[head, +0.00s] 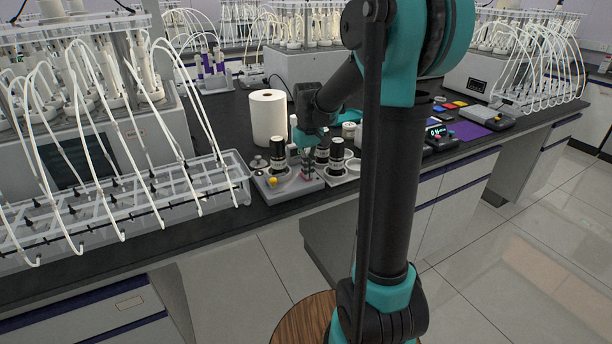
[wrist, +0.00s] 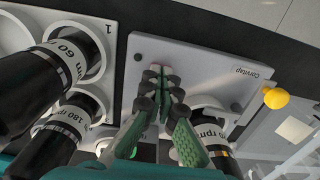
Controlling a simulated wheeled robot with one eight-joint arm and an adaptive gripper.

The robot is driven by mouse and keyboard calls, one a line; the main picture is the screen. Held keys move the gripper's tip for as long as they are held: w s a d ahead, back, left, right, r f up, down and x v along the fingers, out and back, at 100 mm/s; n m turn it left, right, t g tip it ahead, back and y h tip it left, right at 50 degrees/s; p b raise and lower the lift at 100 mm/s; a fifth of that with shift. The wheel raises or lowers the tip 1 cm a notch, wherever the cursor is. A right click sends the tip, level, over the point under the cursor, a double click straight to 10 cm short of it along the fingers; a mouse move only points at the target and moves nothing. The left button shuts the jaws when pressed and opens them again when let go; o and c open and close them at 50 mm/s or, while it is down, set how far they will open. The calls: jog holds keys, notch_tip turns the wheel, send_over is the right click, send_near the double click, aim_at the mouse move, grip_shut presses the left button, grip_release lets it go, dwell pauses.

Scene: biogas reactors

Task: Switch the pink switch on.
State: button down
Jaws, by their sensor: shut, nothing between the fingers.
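A small pink patch, which looks like the pink switch (head: 305,177), shows on the grey device box (head: 290,190) at the bench's front edge in the head view. My gripper (head: 306,168) points down right over it. In the wrist view the same box (wrist: 200,55), labelled "Corvitap", fills the middle, and my gripper (wrist: 160,78) has its green-padded fingers together, with nothing between them. The fingers cover part of the box top there.
A yellow knob (wrist: 276,98) sits at the box's edge. Black-capped bottles (wrist: 68,125) stand in round holders beside it. A white paper roll (head: 268,118) stands behind the box. A tube rack (head: 120,215) lies to the left. A device with a display (head: 437,133) stands to the right.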

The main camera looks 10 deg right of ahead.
jog(key=shift+r, duration=3.5)
jog(key=s+d+f+m+t, duration=0.1)
jog(key=s+d+f+t, duration=0.1)
jog(key=s+f, duration=0.6)
jog(key=s+d+f+m+t, duration=0.2)
jog(key=s+f, duration=0.5)
jog(key=s, duration=0.7)
jog(key=shift+f+m, duration=0.3)
jog(key=shift+f, duration=0.05)
